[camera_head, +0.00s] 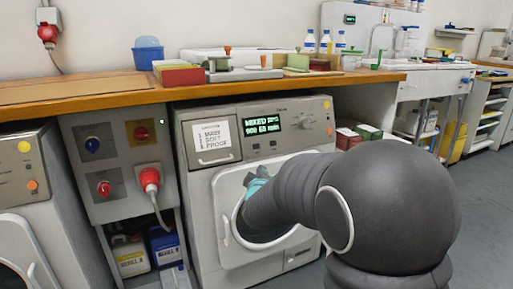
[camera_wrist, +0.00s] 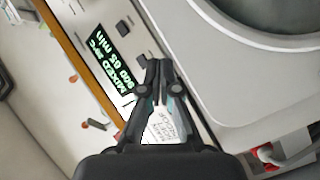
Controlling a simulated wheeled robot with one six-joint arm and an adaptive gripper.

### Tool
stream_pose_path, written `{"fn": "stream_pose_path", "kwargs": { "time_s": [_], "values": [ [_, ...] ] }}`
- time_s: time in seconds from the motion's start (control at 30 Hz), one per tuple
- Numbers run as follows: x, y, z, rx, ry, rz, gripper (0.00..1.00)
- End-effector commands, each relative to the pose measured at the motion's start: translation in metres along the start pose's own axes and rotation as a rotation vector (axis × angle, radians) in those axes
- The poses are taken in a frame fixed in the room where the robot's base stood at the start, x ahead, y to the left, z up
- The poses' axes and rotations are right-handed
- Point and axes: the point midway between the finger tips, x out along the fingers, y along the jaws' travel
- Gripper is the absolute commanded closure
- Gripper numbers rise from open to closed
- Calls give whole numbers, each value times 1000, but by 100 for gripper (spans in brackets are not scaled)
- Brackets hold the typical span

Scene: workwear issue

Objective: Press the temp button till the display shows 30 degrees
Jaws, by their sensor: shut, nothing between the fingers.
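The washing machine (camera_head: 203,180) stands under the wooden counter, its round door closed. Its lit green display (camera_head: 263,125) reads "MIXED" with a temperature too blurred to read, above a line ending "65 min"; it also shows turned sideways in the wrist view (camera_wrist: 110,62). Two small dark buttons (camera_head: 257,147) sit below the display; their labels are unreadable, so I cannot tell which is temp. A dark button also shows in the wrist view (camera_wrist: 141,60). My gripper (camera_head: 256,181) is shut and empty in front of the door's upper part. In the wrist view its fingertips (camera_wrist: 159,66) appear beside the buttons; contact cannot be told.
A white label card (camera_head: 213,136) is on the drawer left of the display. An orange knob (camera_head: 330,131) is at the panel's right. A grey socket panel (camera_head: 118,165) with a red plug stands left. The wooden counter (camera_head: 120,100) overhangs the machine.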

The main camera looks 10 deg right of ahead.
Motion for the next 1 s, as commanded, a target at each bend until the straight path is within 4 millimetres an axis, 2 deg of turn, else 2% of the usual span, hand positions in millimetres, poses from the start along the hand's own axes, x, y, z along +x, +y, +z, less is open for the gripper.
{"fn": "stream_pose_path", "kwargs": {
  "time_s": [0.03,0.1,0.2,0.3,0.5,1.0],
  "values": [
    [1,18,-3,-55,3,71,100],
    [-1,40,-5,-140,-6,164,100],
    [-5,62,-5,-250,-28,262,100],
    [-9,74,-6,-336,-46,318,100],
    [-10,78,-6,-417,-60,337,100],
    [-4,74,-8,-422,-60,333,100]
  ]
}}
